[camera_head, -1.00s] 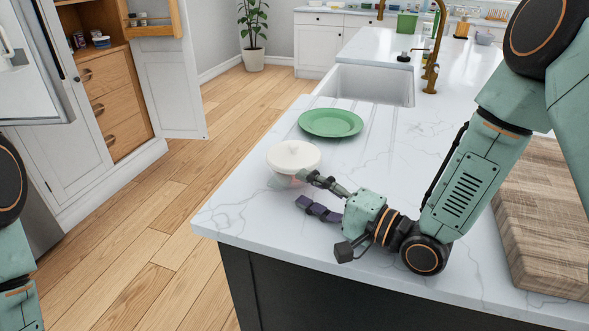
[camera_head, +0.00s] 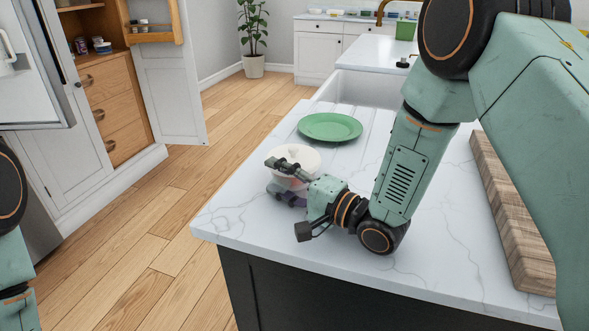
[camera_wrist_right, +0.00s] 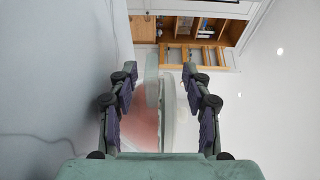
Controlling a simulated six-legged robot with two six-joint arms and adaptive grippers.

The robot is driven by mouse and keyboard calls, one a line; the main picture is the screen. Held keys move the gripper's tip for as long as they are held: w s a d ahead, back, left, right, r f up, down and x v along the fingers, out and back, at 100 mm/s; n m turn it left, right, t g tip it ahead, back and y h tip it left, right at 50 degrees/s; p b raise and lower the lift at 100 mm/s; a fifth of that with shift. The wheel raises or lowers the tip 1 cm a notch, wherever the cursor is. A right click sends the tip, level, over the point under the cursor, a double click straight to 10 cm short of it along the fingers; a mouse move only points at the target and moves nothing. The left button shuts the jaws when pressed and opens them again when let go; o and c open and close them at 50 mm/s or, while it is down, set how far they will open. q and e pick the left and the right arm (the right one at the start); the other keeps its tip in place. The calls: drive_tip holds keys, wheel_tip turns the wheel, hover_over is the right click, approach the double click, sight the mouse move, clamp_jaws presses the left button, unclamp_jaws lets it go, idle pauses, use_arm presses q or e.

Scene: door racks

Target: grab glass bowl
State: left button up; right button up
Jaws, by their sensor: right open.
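The glass bowl (camera_head: 294,184) stands near the left edge of the white counter, with a pale lid (camera_head: 303,154) on top. My right gripper (camera_head: 271,175) is open at the bowl, with fingers partly hiding it in the head view. In the right wrist view, the reddish bowl (camera_wrist_right: 140,122) and its lid show between the spread fingers of my right gripper (camera_wrist_right: 160,72). I cannot tell whether a finger touches the bowl. Only part of my left arm shows at the left edge; its gripper is out of view.
A green plate (camera_head: 330,126) lies behind the bowl, before the sink (camera_head: 360,88). A wooden board (camera_head: 512,215) lies to the right. The counter (camera_head: 280,240) in front is clear. An open cabinet (camera_head: 105,105) stands across the floor.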

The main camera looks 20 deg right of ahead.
drive_tip(key=shift+w+a+f, duration=0.15)
drive_tip(key=shift+w, duration=0.15)
drive_tip(key=c, duration=0.4)
drive_tip(key=shift+s, duration=0.25)
drive_tip(key=c, duration=0.5)
clamp_jaws()
